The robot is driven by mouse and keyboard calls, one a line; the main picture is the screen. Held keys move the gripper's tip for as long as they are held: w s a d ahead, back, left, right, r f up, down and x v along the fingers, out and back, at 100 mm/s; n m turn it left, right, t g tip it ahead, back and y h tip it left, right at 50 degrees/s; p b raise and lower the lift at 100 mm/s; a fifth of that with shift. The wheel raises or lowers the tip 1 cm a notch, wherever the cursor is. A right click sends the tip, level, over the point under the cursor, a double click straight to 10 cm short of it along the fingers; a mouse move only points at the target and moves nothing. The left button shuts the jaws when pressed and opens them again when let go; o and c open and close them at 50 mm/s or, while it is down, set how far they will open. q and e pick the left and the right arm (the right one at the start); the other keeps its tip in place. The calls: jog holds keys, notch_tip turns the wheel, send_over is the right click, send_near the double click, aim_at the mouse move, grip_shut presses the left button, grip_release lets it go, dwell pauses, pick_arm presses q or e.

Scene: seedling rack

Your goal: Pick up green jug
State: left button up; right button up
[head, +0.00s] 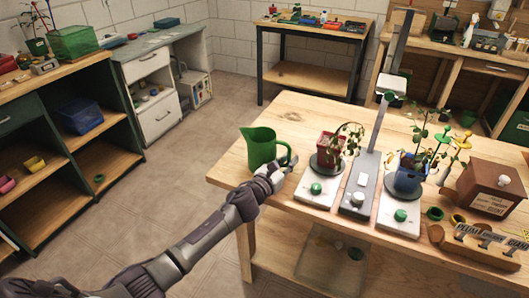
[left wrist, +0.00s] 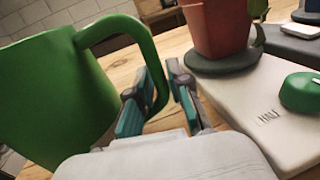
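The green jug (head: 259,147) stands upright on the wooden table near its left edge, its handle toward the right. In the left wrist view the jug (left wrist: 45,95) fills the left side and its handle loop reaches between my fingers. My left gripper (head: 279,168) is at the handle, low and close to the tabletop. In the left wrist view one finger of the left gripper (left wrist: 160,85) is on the loop side and the other just outside the handle. Whether both press on it is unclear. My right gripper is not in view.
Close to the right are a white scale (head: 317,190) with a red plant pot (head: 330,147), a grey stand (head: 360,188) and a second scale (head: 400,212) with a blue pot (head: 409,176). A brown box (head: 491,188) is farther right. The floor left of the table is clear.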

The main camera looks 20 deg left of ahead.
pick_arm(q)
grip_shut()
jog(key=shift+r, duration=0.15)
